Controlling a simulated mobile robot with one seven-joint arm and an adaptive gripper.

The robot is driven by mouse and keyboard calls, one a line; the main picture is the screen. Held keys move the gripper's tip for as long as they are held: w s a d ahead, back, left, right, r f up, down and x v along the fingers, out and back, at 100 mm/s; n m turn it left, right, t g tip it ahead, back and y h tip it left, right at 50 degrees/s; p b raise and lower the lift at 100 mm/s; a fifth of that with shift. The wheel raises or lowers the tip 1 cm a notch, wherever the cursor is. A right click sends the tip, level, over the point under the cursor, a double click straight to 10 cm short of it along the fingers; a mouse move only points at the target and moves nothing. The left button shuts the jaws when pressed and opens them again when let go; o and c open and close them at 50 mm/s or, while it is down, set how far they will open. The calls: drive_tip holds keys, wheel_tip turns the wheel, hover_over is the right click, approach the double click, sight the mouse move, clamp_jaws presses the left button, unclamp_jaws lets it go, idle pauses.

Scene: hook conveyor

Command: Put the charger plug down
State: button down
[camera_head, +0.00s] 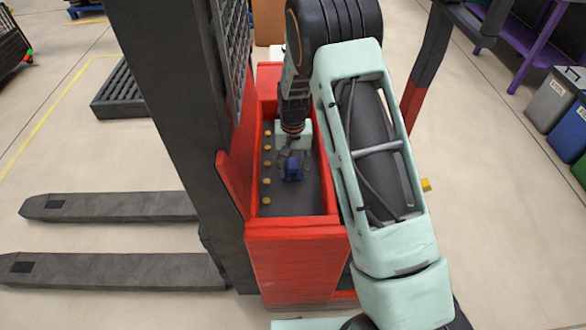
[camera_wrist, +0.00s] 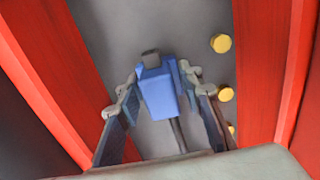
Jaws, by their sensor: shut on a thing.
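The charger plug (camera_wrist: 157,92) is a blue block with a dark grey end and a dark cable or stem trailing toward the camera. In the wrist view it sits between the two fingers of my gripper (camera_wrist: 163,100), which is shut on it. The grey bay floor (camera_wrist: 200,55) lies beyond the plug. I cannot tell whether the plug touches it.
Red walls (camera_wrist: 262,80) rise close on both sides of my gripper. A row of yellow round buttons (camera_head: 267,158) runs along the left of the bay floor in the head view. The forklift's dark mast (camera_head: 180,90) and forks (camera_head: 120,206) stand to the left.

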sight(293, 163)
drive_tip(key=shift+f, duration=0.4)
drive_tip(key=c, duration=1.4)
unclamp_jaws()
drive_tip(key=shift+o, duration=0.2)
drive_tip(key=shift+r, duration=0.55)
wheel_tip(293, 163, up, 12)
drive_tip(key=shift+r+p, duration=0.1)
drive_tip(key=shift+p, duration=0.4)
